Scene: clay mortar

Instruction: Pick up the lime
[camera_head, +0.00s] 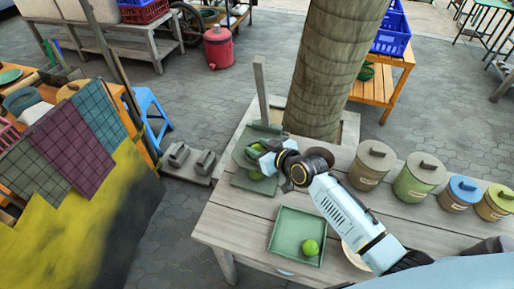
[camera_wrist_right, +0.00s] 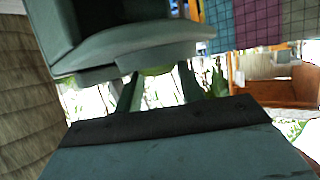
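A bright green lime (camera_head: 310,247) lies in the right part of a shallow green tray (camera_head: 284,248) on the wooden table. My right gripper (camera_head: 257,160) is away from that tray, at a grey-green stand (camera_head: 245,153) near the table's far left corner. My left gripper is not in view.
Lidded canisters (camera_head: 373,163) line the table's right side. A thick trunk (camera_head: 325,75) stands behind the table. A round pale dish (camera_head: 354,257) is partly hidden by my right arm. The table's front left (camera_head: 232,232) is bare.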

